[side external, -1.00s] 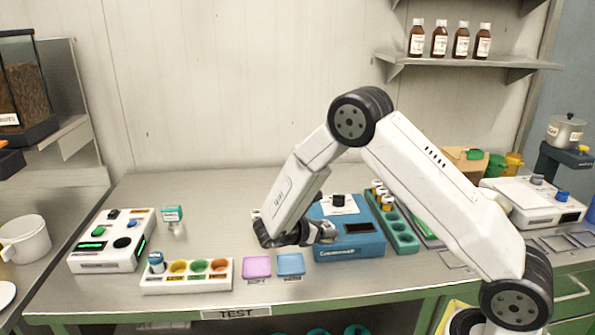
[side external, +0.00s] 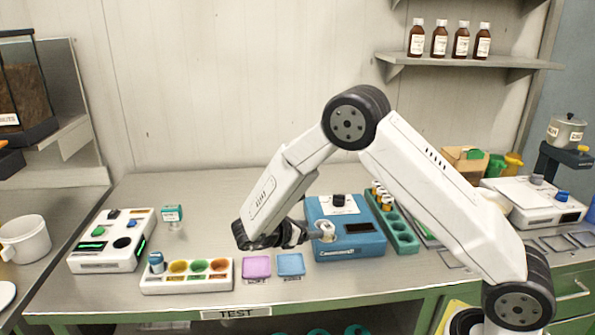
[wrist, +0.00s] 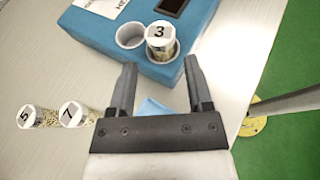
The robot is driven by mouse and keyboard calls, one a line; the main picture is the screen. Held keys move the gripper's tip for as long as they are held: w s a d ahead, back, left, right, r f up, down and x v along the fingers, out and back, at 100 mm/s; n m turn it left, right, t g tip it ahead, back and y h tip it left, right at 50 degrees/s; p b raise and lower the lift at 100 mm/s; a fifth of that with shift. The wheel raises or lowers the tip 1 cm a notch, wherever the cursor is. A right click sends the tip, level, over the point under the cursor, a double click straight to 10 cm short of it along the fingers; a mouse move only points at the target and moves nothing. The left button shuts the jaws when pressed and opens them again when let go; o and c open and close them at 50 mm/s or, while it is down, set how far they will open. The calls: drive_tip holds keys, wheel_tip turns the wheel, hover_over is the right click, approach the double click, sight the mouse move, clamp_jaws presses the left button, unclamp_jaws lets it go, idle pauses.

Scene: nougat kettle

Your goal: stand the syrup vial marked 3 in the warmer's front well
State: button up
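The vial marked 3 (wrist: 159,32), with a white cap and speckled label, stands in the front well of the blue warmer (side external: 345,247). The ring of that well (wrist: 170,56) shows around its lower part. The other well (wrist: 131,35), just behind it, is empty. In the side view the vial's pale top (side external: 327,229) shows at the warmer's left end. My gripper (wrist: 160,65) is open and empty, its fingers apart and back from the vial. In the side view my gripper (side external: 305,234) is left of the warmer, partly hidden by its own links.
Vials marked 5 (wrist: 27,117) and 7 (wrist: 72,114) stand to the left in the wrist view. A teal rack (side external: 402,238) with several vials is right of the warmer. Pink (side external: 257,266) and blue (side external: 291,264) pads lie in front. A white block with coloured cups (side external: 187,285) is left.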

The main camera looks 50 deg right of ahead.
drive_tip(key=shift+v, duration=0.9)
drive_tip(key=w+a+r+n+t+y, duration=0.2)
drive_tip(key=w+r+n+t+y, duration=0.3)
drive_tip(key=n, duration=1)
drive_tip(key=w+a+n+t+y, duration=0.25)
drive_tip(key=n+t, duration=0.55)
drive_tip(key=n, duration=0.6)
drive_tip(key=s+a+f+n+g+y, duration=0.1)
drive_tip(key=s+f+n+g+y, duration=0.1)
drive_tip(key=s+n, duration=0.9)
drive_tip(key=s+a+f+n+g+y, duration=0.1)
drive_tip(key=s+n+g+y, duration=0.3)
drive_tip(key=s+n, duration=0.6)
drive_tip(key=a+n+g, duration=0.1)
drive_tip(key=n, duration=0.5)
drive_tip(key=shift+s+f+g, duration=0.3)
drive_tip(key=shift+s+f, duration=0.1)
